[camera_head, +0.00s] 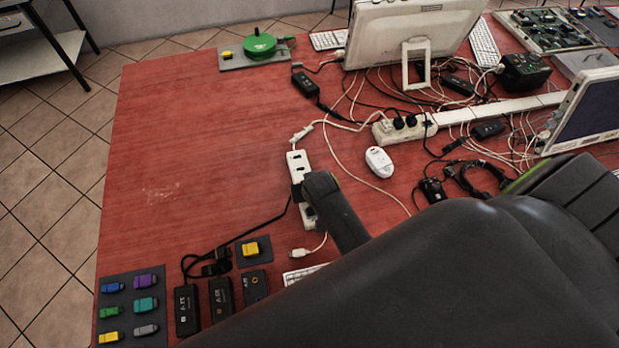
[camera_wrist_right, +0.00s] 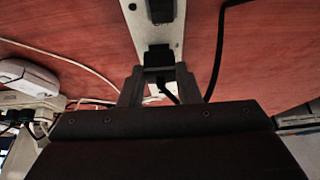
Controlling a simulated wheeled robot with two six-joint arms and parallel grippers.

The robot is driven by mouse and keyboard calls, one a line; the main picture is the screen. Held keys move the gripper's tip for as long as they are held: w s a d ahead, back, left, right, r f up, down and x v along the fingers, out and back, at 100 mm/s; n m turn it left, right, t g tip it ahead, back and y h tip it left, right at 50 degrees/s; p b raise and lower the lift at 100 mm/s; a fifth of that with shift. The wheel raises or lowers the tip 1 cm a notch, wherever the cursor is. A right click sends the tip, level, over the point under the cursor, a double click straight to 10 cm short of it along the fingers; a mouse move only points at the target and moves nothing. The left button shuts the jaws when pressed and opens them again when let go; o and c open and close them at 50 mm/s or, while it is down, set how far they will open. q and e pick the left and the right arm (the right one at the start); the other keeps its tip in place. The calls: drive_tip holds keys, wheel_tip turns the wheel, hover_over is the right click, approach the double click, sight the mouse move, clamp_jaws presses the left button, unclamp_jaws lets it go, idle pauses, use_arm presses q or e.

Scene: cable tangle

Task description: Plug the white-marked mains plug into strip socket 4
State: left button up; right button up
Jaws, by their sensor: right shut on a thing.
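The white power strip (camera_head: 296,160) lies lengthwise on the red table in the middle of the head view. It also shows in the right wrist view (camera_wrist_right: 176,42), running away from my gripper. My right gripper (camera_wrist_right: 159,72) is over the strip, its two fingers shut on a black plug (camera_wrist_right: 158,56) with a black cable. The plug is at the strip's face; I cannot tell if it is fully seated. In the head view, my gripper hides part of the strip, and socket numbers and any white mark on the plug are not readable. My left gripper is not in view.
A white mouse (camera_head: 379,162) and a second strip with black plugs (camera_head: 404,127) lie to the right, among tangled cables. Black adapters (camera_head: 187,310) and a tray of coloured pieces (camera_head: 131,306) are at front left. The table's left middle is clear.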

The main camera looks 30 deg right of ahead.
drive_tip(key=shift+f+b, duration=0.3)
drive_tip(key=shift+f, duration=0.4)
drive_tip(key=o, duration=1.1)
drive_tip(key=shift+o, duration=0.2)
drive_tip(key=shift+r, duration=0.1)
